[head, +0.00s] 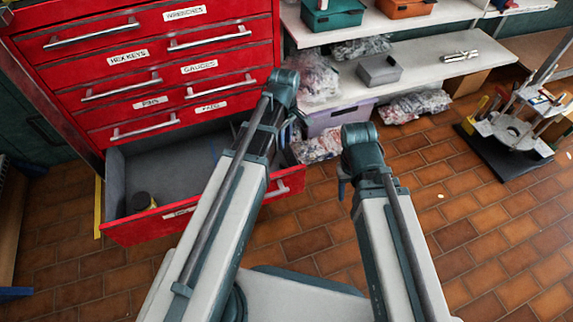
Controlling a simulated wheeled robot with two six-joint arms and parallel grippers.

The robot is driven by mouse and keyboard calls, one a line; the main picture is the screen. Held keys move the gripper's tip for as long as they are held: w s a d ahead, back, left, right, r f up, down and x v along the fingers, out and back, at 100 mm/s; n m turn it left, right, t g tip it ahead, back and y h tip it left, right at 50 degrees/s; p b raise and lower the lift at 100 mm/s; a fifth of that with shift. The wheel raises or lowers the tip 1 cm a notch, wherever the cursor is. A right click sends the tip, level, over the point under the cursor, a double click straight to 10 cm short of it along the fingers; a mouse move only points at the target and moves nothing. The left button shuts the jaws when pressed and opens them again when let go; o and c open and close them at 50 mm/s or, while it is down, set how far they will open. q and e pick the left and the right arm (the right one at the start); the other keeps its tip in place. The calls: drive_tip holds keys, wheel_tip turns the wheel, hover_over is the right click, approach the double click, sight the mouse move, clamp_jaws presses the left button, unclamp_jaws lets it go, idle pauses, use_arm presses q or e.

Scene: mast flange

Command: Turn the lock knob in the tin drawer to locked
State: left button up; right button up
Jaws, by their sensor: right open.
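The bottom drawer (150,225) of the red cabinet is pulled open. It has a grey inside, and its front label is partly hidden by my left arm and too small to read. A small dark round piece with some yellow (142,201), which may be the lock knob, sits inside near the front left; its setting cannot be read. My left gripper (297,122) is mostly hidden by its own arm, right of the drawer's inside, and its jaws cannot be made out. My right gripper (343,186) is open, right of the drawer and apart from it, partly hidden by its arm.
The red cabinet (130,75) has several shut, labelled drawers above. Shelves (440,68) at the back right carry bins, bags and a grey box (379,70). A purple bin (338,117) stands low beside them. A stand (510,130) is at far right. The tiled floor at right is mostly clear.

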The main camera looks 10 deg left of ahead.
sight(285, 166)
use_arm(q)
wheel_tip(285, 166, down, 13)
drive_tip(key=b, duration=1.2)
drive_tip(key=shift+f+b, duration=0.15)
drive_tip(key=shift+b, duration=0.25)
clamp_jaws()
